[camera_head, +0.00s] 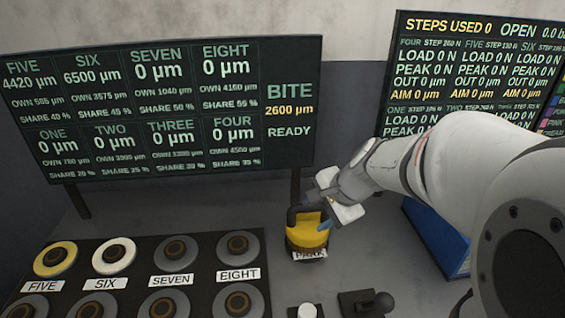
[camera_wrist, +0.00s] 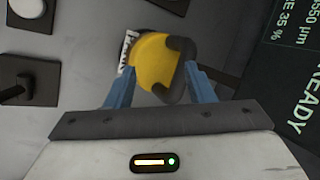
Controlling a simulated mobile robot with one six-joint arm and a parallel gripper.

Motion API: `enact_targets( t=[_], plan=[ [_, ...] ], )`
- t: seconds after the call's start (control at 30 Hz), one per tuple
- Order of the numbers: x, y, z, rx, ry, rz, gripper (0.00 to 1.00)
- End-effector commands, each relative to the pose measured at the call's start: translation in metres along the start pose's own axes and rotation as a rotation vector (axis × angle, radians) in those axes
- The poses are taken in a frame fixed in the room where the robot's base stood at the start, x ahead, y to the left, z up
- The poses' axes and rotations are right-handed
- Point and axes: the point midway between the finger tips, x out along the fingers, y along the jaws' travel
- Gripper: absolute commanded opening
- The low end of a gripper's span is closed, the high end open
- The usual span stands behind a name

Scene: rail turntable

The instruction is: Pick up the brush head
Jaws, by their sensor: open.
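A yellow rounded block with a dark bracket-like part, which looks like the brush head (camera_head: 306,236), sits on the grey bench in the head view, above a small white label (camera_head: 310,255). In the wrist view the brush head (camera_wrist: 154,64) lies between and just beyond the blue fingers. My gripper (camera_head: 314,216) is at its upper side, with a blue finger near its right edge. In the wrist view my gripper (camera_wrist: 158,74) is open, with one finger on each side. Whether the fingers touch it cannot be told.
A black panel (camera_head: 20,262) with several round pads and labels lies at the left. A white knob (camera_head: 307,311) and a black lever (camera_head: 367,303) stand in front. A dark display board (camera_head: 225,110) rises behind; a blue box (camera_head: 437,238) is at the right.

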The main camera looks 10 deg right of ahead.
Motion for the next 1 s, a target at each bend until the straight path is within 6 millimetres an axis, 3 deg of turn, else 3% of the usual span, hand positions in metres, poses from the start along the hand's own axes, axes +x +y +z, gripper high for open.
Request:
enact_targets(
  t=[0.1,0.23,0.73,1.0],
  plan=[
    [0.002,-0.020,-0.026,0.229,0.000,-0.071,0.49],
    [0.010,-0.028,-0.038,0.334,-0.003,-0.106,0.49],
    [0.075,-0.029,-0.040,0.337,-0.004,-0.106,0.49],
    [0.083,-0.031,-0.040,0.335,-0.003,-0.109,0.49]
  ],
)
